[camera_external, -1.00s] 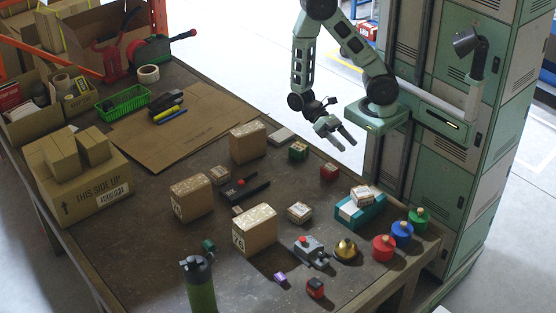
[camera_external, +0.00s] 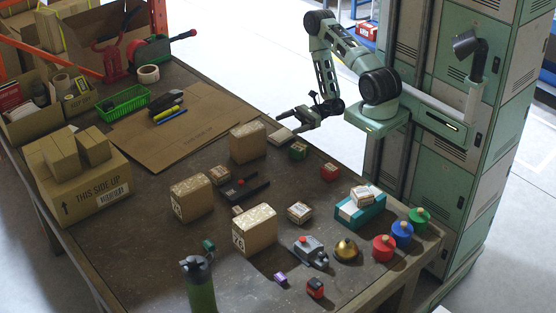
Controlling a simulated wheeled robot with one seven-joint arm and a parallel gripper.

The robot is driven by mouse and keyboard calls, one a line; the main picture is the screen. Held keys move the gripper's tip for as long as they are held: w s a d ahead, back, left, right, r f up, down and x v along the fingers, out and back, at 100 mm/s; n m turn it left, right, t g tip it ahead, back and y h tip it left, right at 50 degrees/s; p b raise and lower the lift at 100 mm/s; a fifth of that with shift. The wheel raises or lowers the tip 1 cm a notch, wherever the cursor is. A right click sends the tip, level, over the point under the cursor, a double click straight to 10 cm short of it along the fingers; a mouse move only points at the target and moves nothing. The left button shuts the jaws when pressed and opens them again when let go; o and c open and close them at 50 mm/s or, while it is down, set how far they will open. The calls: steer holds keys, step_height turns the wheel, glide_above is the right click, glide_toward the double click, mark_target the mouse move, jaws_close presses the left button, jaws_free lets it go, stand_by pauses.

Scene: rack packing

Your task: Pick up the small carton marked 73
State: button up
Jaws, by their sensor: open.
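I cannot read a 73 on any carton. Several small cartons are in view: one (camera_external: 220,175) behind the middle large carton, one (camera_external: 300,212) right of the carton marked 76, and one (camera_external: 362,194) on a teal box (camera_external: 348,214). Another small one (camera_external: 238,210) is mostly hidden behind the 76 carton (camera_external: 254,232). The middle large carton (camera_external: 191,198) has a marking too small to read surely. My gripper (camera_external: 282,123) is open and empty, pointing left above the table's far edge, near a flat whitish box (camera_external: 281,137).
A large carton (camera_external: 248,143) stands just below my gripper in the picture. Green (camera_external: 298,151) and red (camera_external: 329,172) small boxes are to its right. Flat cardboard (camera_external: 175,135) lies behind.

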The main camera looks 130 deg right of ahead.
steer(key=p, duration=0.2)
glide_toward(252, 137)
steer(key=w+d+f, duration=0.1)
steer(key=d+f, duration=0.1)
steer(key=d, duration=0.1)
steer(key=shift+w+f, duration=0.35)
steer(key=shift+f, duration=0.05)
steer(key=shift+w+d+f+p, duration=0.15)
steer(key=shift+w+d, duration=0.1)
steer(key=shift+w, duration=0.65)
steer(key=shift+w+d+r+p, duration=0.1)
steer(key=shift+w+d, duration=0.15)
steer(key=shift+w, duration=0.7)
steer(key=shift+w+d+f+p, duration=0.1)
steer(key=shift+w+d+p, duration=0.1)
steer(key=shift+w, duration=0.7)
steer(key=c, duration=1.3)
